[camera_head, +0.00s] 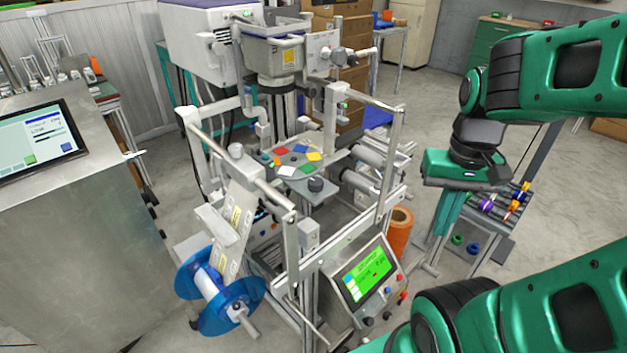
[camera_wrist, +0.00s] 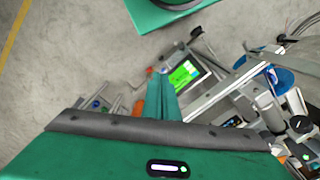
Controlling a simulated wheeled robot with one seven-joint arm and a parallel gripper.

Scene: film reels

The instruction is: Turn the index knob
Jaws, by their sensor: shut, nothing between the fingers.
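A round black knob (camera_head: 316,185) stands at the front right corner of a small plate (camera_head: 292,160) with coloured squares, in the middle of the machine in the head view. Small dark knobs (camera_head: 367,320) also sit below the green screen (camera_head: 368,273). No readable label tells which one is the index knob. My gripper (camera_head: 440,234) points down to the right of the machine, apart from both knob groups. In the wrist view its green fingers (camera_wrist: 161,74) are together and empty, with the green screen (camera_wrist: 184,75) beyond them.
Metal posts and rails (camera_head: 390,160) frame the plate. A blue reel (camera_head: 220,290) is at the machine's front left and an orange roll (camera_head: 400,232) at its right. A rack with coloured spools (camera_head: 500,205) stands behind my gripper. Floor is open at the upper right.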

